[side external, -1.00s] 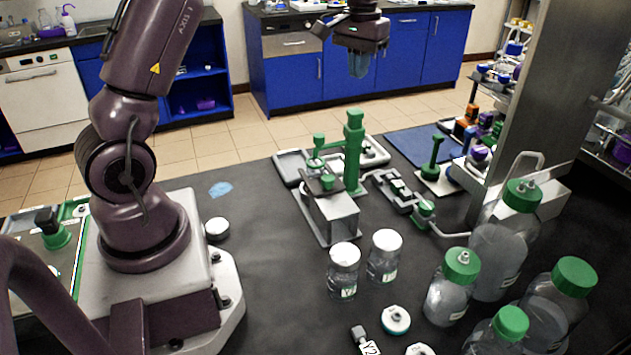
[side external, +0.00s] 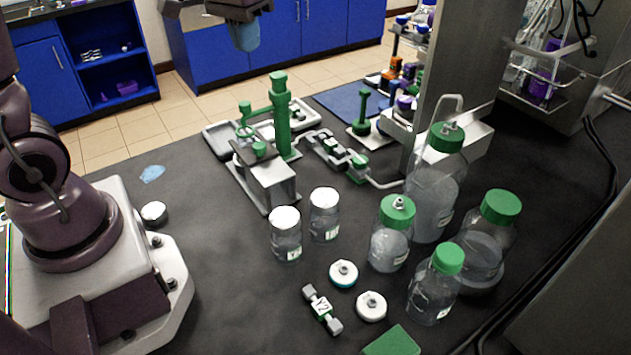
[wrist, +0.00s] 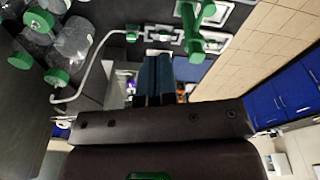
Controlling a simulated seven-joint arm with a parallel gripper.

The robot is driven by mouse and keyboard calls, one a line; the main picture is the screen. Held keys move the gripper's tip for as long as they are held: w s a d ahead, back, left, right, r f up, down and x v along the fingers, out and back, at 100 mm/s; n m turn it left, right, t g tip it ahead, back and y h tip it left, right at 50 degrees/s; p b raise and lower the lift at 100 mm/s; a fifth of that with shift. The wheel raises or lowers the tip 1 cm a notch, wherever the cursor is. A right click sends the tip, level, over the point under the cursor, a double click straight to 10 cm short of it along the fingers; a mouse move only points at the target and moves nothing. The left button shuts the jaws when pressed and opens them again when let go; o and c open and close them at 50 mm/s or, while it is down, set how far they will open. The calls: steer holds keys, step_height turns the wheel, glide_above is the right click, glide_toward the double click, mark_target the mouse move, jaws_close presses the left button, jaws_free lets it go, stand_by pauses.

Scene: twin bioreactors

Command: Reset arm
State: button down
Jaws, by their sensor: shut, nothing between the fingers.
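My gripper (side external: 246,38) hangs in the air at the top of the side external view, above and beyond the bench equipment. Its two blue fingers are together with nothing between them. In the wrist view the shut blue fingers (wrist: 155,75) point away from the dark gripper body. A green post stand (side external: 281,115) stands on the dark bench below and right of my gripper, apart from it. It also shows in the wrist view (wrist: 192,30). Much of my arm is outside the side external view.
Two white-lidded jars (side external: 286,240) stand mid-bench. Several green-capped bottles (side external: 390,245) stand to the right, beside a metal column (side external: 455,75). A Y-marked connector (side external: 322,309) and white round caps (side external: 371,306) lie in front. The bench left of the jars is mostly clear.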

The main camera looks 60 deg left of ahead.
steer(key=s+d+r+m+t, duration=0.3)
steer(key=s+d, duration=0.6)
steer(key=s, duration=0.4)
steer(key=shift+r+m+t, duration=0.2)
steer(key=shift+m+t, duration=0.1)
steer(key=shift+t, duration=0.3)
steer(key=shift+d, duration=0.1)
stand_by(0.8)
